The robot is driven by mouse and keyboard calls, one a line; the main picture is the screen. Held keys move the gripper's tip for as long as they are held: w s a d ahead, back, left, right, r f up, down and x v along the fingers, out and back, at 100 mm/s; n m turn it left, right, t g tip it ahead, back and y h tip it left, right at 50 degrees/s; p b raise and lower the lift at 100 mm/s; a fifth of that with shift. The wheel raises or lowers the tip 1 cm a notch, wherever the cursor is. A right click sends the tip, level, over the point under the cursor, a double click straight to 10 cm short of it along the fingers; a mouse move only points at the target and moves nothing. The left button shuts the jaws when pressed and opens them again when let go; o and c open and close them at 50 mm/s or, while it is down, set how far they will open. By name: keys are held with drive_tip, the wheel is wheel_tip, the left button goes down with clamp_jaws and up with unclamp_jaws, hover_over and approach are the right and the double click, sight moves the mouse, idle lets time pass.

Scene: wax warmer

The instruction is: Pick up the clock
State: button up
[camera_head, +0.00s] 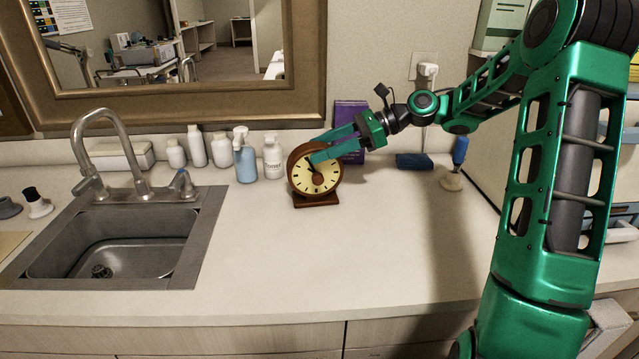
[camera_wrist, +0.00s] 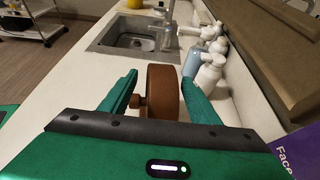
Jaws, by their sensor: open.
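The clock (camera_head: 302,186) has a round brown body, a cream face with dark numerals and a brown base. It stands upright on the counter, right of the sink. My gripper (camera_head: 319,150) reaches in from the right at the clock's upper part, and one green finger crosses the top of its face. In the wrist view the clock (camera_wrist: 163,88) shows edge-on between the two open fingers of my gripper (camera_wrist: 160,88). The right finger looks very near its side, and a gap shows at the left. I cannot tell whether either finger touches it.
A white pump bottle (camera_head: 272,160) and a blue spray bottle (camera_head: 245,160) stand left of the clock by the wall. A purple box (camera_head: 350,120) stands behind my gripper. The sink (camera_head: 110,245) is at the left. The counter in front of the clock is clear.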

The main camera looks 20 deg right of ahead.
sight(289, 162)
drive_tip(key=x, duration=0.4)
drive_tip(key=shift+a+f, duration=0.2)
drive_tip(key=shift+f, duration=0.2)
drive_tip(key=shift+r, duration=0.1)
clamp_jaws()
